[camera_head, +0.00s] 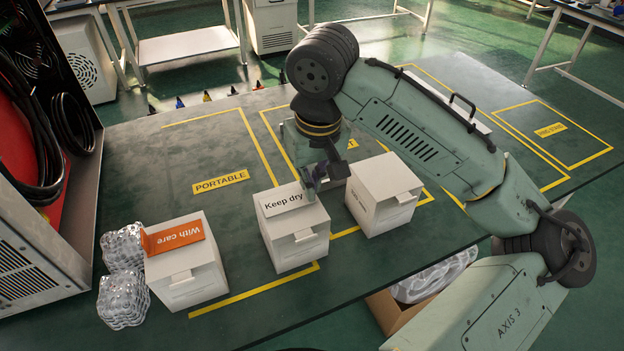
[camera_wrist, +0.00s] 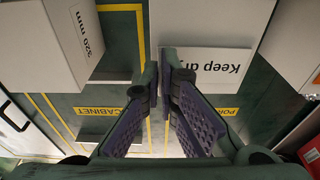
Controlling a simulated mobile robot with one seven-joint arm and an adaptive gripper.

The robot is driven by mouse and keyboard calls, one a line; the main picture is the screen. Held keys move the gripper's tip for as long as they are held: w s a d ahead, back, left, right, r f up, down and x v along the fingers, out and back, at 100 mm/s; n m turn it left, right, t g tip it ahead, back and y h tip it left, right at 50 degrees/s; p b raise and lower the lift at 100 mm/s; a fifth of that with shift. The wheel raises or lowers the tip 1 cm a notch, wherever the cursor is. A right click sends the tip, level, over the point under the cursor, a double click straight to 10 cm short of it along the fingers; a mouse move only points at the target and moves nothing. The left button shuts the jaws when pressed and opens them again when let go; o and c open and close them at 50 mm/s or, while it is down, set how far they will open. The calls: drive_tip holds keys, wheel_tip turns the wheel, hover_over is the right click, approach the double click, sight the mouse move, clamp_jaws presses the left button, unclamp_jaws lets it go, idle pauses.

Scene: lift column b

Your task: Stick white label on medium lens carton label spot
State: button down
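The white label (camera_head: 288,200), marked "Keep dry", is over the back part of the middle carton's (camera_head: 297,240) top; I cannot tell whether it touches. My gripper (camera_head: 311,187) is at the label's right end, above the carton. In the wrist view, my gripper (camera_wrist: 161,78) has its fingertips closed together at the "dry" end of the white label (camera_wrist: 215,68) and appears to pinch its edge. The middle carton's top (camera_wrist: 205,22) shows beyond. Any label spot or size marking on it is hidden.
A right carton (camera_head: 384,196), marked "320 mm" in the wrist view (camera_wrist: 55,45), stands close beside. A left carton (camera_head: 186,272) bears an orange "With care" label (camera_head: 176,235). Clear wrapped bundles (camera_head: 122,272) lie left of it.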

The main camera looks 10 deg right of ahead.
drive_tip(key=c, duration=1.7)
unclamp_jaws()
drive_tip(key=shift+r, duration=0.1)
drive_tip(key=r, duration=0.4)
drive_tip(key=s+r, duration=0.1)
drive_tip(key=r, duration=0.6)
drive_tip(key=shift+s+d+r, duration=0.25)
drive_tip(key=shift+s+r, duration=0.05)
drive_tip(key=shift+r, duration=0.05)
